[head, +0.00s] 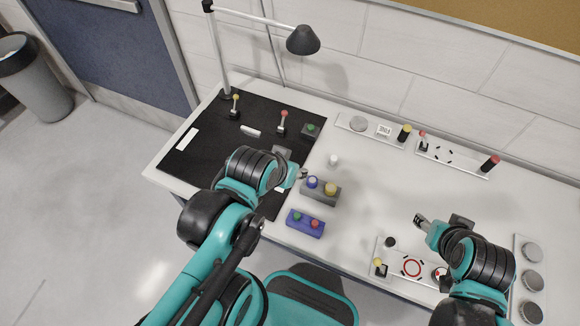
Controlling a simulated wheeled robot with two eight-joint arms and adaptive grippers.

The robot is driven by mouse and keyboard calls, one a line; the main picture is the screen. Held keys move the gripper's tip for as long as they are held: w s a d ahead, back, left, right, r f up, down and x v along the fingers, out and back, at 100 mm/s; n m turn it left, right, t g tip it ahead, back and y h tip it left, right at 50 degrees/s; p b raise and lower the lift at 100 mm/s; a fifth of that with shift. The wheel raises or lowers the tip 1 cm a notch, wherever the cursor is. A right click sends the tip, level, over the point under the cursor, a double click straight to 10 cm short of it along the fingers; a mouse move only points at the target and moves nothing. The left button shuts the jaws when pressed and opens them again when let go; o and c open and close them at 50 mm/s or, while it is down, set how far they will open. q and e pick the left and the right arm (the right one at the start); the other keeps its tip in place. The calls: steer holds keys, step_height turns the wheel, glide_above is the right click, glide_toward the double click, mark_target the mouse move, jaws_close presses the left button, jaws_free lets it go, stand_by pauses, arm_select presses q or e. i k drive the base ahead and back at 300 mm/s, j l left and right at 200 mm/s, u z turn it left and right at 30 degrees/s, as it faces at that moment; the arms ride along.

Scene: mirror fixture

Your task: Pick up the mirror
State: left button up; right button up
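I cannot pick out the mirror for certain. Round silver discs sit on a pale plate (515,280) at the right edge, and another grey disc (358,123) lies on the back plate. My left gripper (303,174) is over the right edge of the black mat (205,165), just behind a grey box with blue and yellow knobs (320,191). Its fingers are small and partly hidden by the wrist. My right gripper (420,219) is above the white table (380,190), behind the plate with a red ring (412,268). Nothing clear shows in either gripper.
A lamp (303,40) on a post rises from the mat's back left. Small levers and a green button (311,129) stand on the mat. A small white cylinder (333,160) and a blue button box (305,223) are near my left gripper. The table's middle is clear.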

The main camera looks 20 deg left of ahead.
mark_target(532, 282)
steer(key=k+l+z, duration=0.1)
steer(key=z, duration=0.85)
